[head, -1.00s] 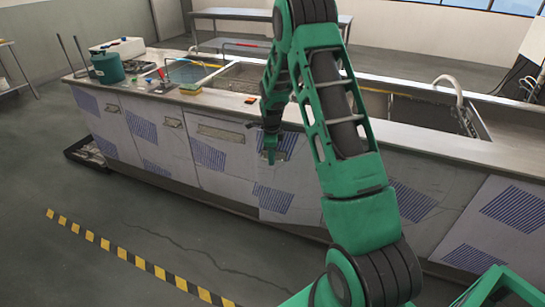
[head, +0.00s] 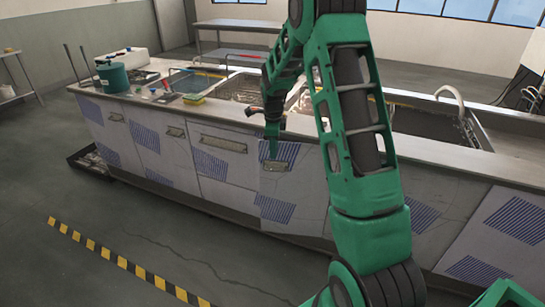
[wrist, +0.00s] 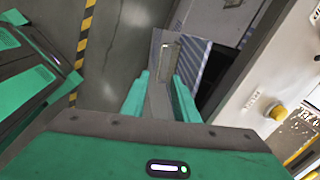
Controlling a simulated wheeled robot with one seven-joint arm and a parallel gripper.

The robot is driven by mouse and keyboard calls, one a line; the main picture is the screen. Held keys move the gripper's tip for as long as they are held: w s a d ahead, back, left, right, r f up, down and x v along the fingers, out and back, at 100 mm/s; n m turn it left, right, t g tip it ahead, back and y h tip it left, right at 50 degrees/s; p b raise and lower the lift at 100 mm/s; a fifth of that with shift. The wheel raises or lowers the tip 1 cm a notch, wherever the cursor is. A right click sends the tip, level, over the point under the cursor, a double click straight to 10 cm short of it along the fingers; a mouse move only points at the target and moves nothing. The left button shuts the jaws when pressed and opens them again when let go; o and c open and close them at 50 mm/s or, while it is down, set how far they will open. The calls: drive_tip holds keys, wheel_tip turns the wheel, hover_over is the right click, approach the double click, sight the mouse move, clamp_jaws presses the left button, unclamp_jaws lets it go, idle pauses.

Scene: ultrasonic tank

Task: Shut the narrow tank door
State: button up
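The narrow tank door (head: 290,190) is a pale panel with blue striped patches and a metal handle (head: 275,167) near its top, in the front of the long tank counter. In the wrist view the door (wrist: 157,42) stands out from the front, with a dark gap beside it, so it looks partly open. My gripper (head: 272,150) is at the door's upper part, close to the handle. In the wrist view my gripper (wrist: 160,77) has its two green fingers apart, with the door's upper part between and beyond them. Whether they touch it I cannot tell.
The counter (head: 350,138) carries several sunken basins and a curved tap (head: 452,92). A green pot (head: 112,76) stands at its left end. A dark floor tray (head: 92,160) lies by that end. The floor with the striped tape (head: 120,262) is clear in front.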

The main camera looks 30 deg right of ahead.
drive_tip(key=shift+r, duration=0.3)
